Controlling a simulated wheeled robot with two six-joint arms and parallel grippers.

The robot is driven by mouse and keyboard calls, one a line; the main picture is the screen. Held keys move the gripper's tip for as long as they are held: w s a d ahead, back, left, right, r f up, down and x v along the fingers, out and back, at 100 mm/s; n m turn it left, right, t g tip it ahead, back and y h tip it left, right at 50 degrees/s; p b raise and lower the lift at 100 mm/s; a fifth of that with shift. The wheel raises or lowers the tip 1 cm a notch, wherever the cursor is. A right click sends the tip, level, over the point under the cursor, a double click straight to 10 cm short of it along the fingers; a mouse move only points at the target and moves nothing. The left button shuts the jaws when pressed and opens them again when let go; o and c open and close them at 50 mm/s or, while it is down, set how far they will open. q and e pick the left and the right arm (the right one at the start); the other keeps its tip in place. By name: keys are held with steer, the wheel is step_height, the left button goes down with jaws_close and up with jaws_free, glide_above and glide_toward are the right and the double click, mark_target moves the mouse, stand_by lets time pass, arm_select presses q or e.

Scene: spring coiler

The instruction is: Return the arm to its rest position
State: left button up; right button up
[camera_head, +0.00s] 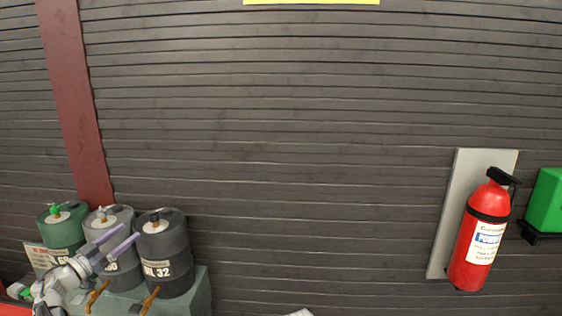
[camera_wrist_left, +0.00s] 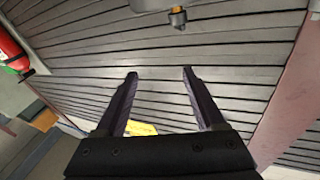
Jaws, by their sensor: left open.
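My left gripper (camera_head: 120,239) comes in at the lower left of the head view, in front of the barrels, with its two purple-grey fingers apart. In the left wrist view the same gripper (camera_wrist_left: 159,74) is open, with nothing between its fingers and the slatted wall behind. My right gripper is in neither view.
A dark barrel (camera_head: 168,262), a grey barrel (camera_head: 118,270) and a green barrel (camera_head: 62,233) stand on a green-grey stand (camera_head: 203,290). A red extinguisher (camera_head: 478,240) and a green box (camera_head: 546,200) are at the right. The wall's middle is clear.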

arm_select(q)
steer(key=w+r+n+t+y, duration=0.2)
steer(key=w+n+t+y, duration=0.15)
steer(key=y, duration=0.35)
steer(key=s+d+f+n+g+y, duration=0.4)
steer(key=d+f+g, duration=0.2)
steer(key=f, duration=0.4)
steer(key=s+d+f+n+g+y, duration=0.35)
steer(key=d+f+g, duration=0.25)
steer(key=f, duration=0.3)
steer(key=s+d+f+m+g+h+b, duration=0.1)
steer(key=s+d+f+m+g+b, duration=0.1)
steer(key=s+d+f, duration=0.3)
steer(key=s+d+f+m+g+h+b, duration=0.2)
steer(key=s+d+f+m+g, duration=0.1)
steer(key=s+d, duration=0.6)
steer(key=s+d+f+m+g+h+b, duration=0.1)
steer(key=s+d+f+g, duration=0.3)
steer(key=d, duration=0.9)
steer(key=s+f+m+b, duration=0.1)
steer(key=s+f, duration=0.1)
steer(key=s, duration=0.2)
steer(key=shift+d+f+m+b, duration=0.3)
steer(key=shift+d+f+b, duration=0.1)
